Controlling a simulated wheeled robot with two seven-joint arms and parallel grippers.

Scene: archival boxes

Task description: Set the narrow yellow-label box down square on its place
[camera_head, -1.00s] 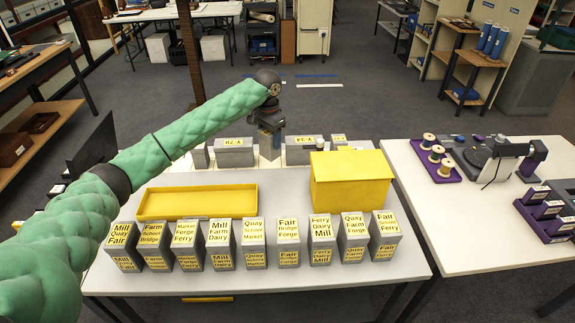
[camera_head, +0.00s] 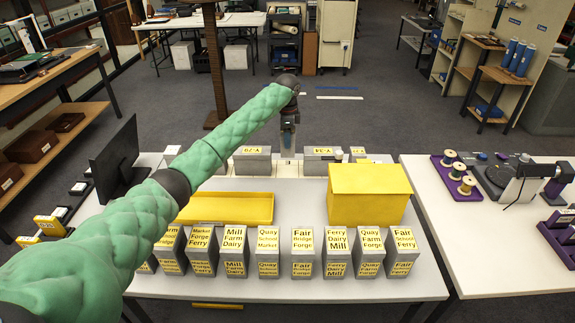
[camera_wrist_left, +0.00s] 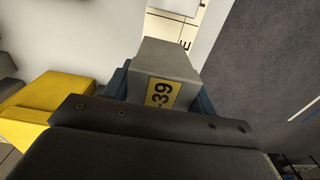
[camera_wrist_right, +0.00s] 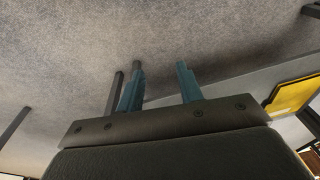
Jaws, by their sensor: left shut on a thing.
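The narrow grey box with a yellow label (camera_wrist_left: 161,92), reading "-39", is in my left gripper (camera_head: 288,138). In the left wrist view the blue fingers (camera_wrist_left: 207,95) stand on both sides of it. In the head view the fingers hide most of this box, above the back of the table between two rows of grey boxes. A white panel with black lines and a letter (camera_wrist_left: 172,28) lies beyond the held box; I cannot tell whether they touch. My right gripper (camera_wrist_right: 160,82) is open and empty in the right wrist view, outside the head view.
A grey box labelled Y-29 (camera_head: 252,163) stands left of the gap, and one labelled Y-34 (camera_head: 320,163) right of it. A yellow tray (camera_head: 225,209) and a large yellow box (camera_head: 368,195) lie nearer. Several yellow-labelled boxes (camera_head: 302,252) line the front.

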